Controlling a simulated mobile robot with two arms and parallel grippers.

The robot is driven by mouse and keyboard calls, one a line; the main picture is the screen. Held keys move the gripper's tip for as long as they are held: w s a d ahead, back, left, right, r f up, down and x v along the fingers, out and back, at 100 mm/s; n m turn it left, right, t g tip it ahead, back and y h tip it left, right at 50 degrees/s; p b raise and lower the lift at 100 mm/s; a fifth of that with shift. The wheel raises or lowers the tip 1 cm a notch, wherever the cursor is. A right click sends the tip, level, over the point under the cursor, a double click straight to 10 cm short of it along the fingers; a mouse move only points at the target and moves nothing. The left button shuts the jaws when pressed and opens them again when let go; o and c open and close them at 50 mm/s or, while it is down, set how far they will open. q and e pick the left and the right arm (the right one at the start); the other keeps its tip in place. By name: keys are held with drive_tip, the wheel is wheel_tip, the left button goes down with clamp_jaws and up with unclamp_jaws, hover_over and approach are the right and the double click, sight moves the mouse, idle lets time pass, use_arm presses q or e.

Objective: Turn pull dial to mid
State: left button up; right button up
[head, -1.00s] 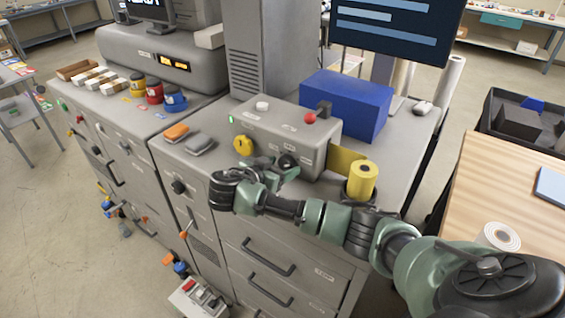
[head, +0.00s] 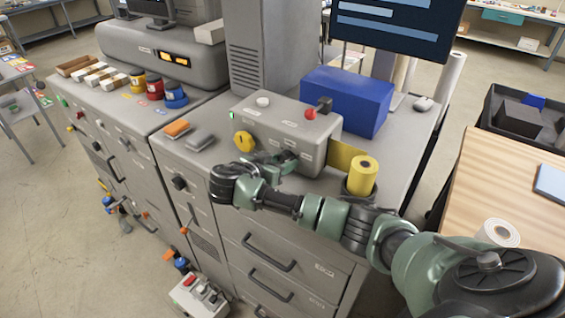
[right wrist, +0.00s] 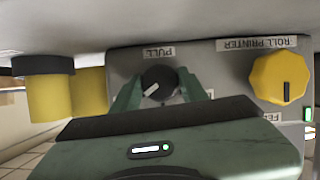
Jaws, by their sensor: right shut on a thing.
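The pull dial (right wrist: 159,80) is a black round knob with a white pointer, on the grey front of the roll printer (head: 313,140). It sits by the label PULL (right wrist: 159,52). In the right wrist view, which shows the panel upside down, the pointer slants toward the lower left. My right gripper (right wrist: 158,88) has a green finger on each side of the dial and is shut on it. In the head view, the right gripper (head: 287,158) is against the printer front and mostly hides the dial. My left gripper is not in view.
A yellow dial (right wrist: 283,78) is beside the pull dial on the same panel. A yellow roll (head: 362,176) stands at the printer's right end. A blue box (head: 345,100) is behind the printer. Orange (head: 177,128) and grey (head: 200,141) blocks lie left of it.

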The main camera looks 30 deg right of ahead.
drive_tip(key=n+g+h+b, duration=0.1)
drive_tip(key=n+g, duration=0.1)
drive_tip(key=n, duration=0.2)
drive_tip(key=shift+w+f+g, duration=0.1)
drive_tip(key=shift+g, duration=0.2)
drive_tip(key=n+g+h+b, duration=0.1)
drive_tip(key=n+h, duration=0.1)
drive_tip(key=n, duration=0.1)
drive_tip(key=shift+n, duration=0.3)
idle(0.5)
drive_tip(key=o, duration=1.4)
drive_tip(key=shift+a+b, duration=0.25)
drive_tip(key=shift+b, duration=0.1)
drive_tip(key=b+v, duration=0.1)
drive_tip(key=v, duration=0.5)
drive_tip(key=shift+w+a+b, duration=0.2)
drive_tip(key=shift+a+b, duration=0.05)
drive_tip(key=shift+b, duration=0.1)
drive_tip(key=shift+s+a, duration=0.1)
drive_tip(key=shift+a, duration=0.3)
